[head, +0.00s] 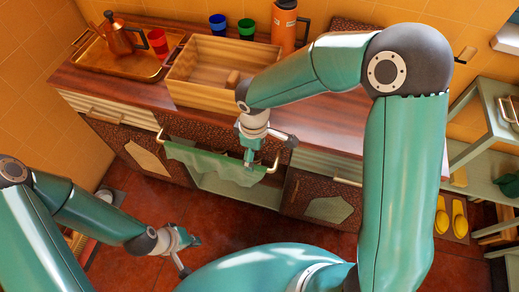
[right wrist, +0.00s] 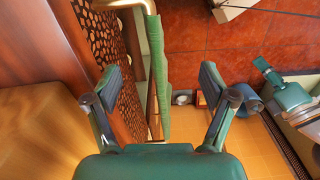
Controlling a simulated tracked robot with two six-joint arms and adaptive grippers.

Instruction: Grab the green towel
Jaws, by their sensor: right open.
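The green towel (head: 210,164) hangs over a brass rail (head: 271,168) on the front of the cabinet. In the right wrist view the towel (right wrist: 160,90) appears edge-on as a narrow strip between my spread fingers, closer to the left finger. My right gripper (head: 255,152) is open at the towel's right end, pointing down; I see no finger pressed on the cloth.
The wooden counter (head: 330,118) holds an open wooden box (head: 195,92), a brass tray (head: 97,62) with a copper pot (head: 122,40), cups and an orange flask (head: 284,30). The cabinet front is close to my right gripper. A green shelf (head: 487,165) stands at the right.

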